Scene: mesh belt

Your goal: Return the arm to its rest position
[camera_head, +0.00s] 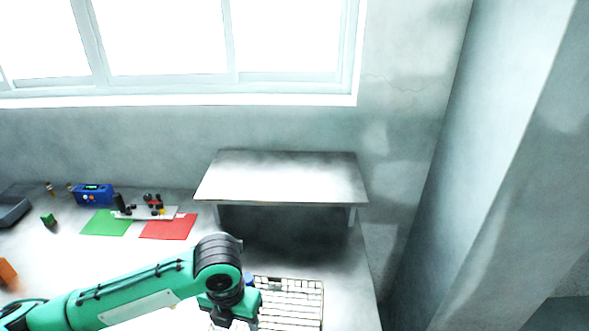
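My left arm (140,290), teal with black joints, reaches in from the lower left across the table. Its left gripper (238,318) points down at the bottom edge of the view, beside the left side of a pale mesh grid (295,300). The fingertips are too small and cut off to show whether they are open or hold anything. A small blue thing (249,279) shows partly behind the wrist, at the grid's upper left corner. My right gripper is not in view.
A raised grey shelf (285,178) stands behind the grid. At the left are a green mat (105,224), a red mat (167,228), a board with small parts (145,212), a blue device (94,195), a green block (48,220), an orange block (7,271) and a dark box (12,207).

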